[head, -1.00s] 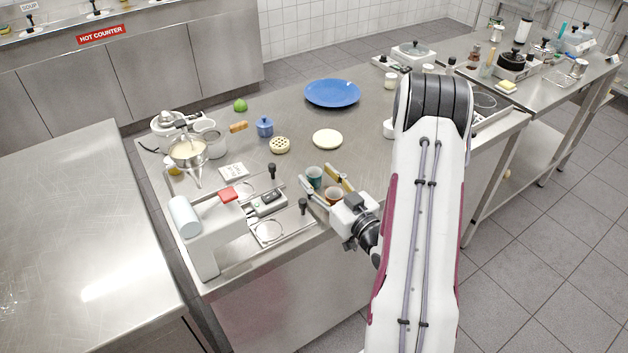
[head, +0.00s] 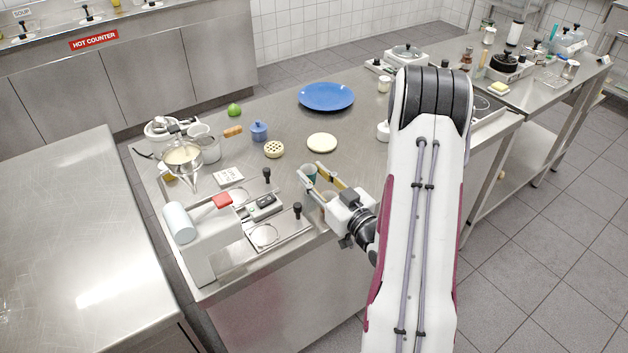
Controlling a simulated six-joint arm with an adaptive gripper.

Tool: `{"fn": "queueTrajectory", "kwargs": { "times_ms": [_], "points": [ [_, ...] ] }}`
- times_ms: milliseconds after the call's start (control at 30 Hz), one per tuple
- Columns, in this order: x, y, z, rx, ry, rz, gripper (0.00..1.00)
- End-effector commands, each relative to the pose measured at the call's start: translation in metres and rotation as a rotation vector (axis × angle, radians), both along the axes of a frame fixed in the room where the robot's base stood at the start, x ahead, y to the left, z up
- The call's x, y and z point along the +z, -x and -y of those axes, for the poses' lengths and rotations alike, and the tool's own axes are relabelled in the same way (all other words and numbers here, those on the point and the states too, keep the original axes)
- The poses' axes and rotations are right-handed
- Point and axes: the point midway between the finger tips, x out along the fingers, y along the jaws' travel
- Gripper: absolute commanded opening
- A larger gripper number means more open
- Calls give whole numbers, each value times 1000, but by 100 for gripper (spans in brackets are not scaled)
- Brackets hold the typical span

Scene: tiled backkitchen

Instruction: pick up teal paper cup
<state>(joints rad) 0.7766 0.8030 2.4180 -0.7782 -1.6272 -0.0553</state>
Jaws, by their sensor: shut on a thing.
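The teal paper cup (head: 309,177) stands near the front edge of the steel table, small in the head view, with its open rim up. My gripper (head: 312,171) reaches in from the right, with one finger on each side of the cup. It is shut on the cup, and the fingers hide parts of its sides. I cannot tell whether the cup's base is off the table.
An orange-brown cup (head: 327,197) is partly hidden beneath my gripper. A slicer-like machine (head: 205,235) stands to the left. A cream disc (head: 321,143), a round holed item (head: 273,149) and a blue plate (head: 327,97) lie behind. Table between plate and disc is clear.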

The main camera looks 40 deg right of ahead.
Motion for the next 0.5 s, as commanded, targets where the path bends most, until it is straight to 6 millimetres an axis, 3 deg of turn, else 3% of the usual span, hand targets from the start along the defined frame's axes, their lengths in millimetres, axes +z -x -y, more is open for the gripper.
{"fn": "queueTrajectory", "kwargs": {
  "times_ms": [500],
  "points": [
    [55,0,0,0,3,3,7]
  ]
}}
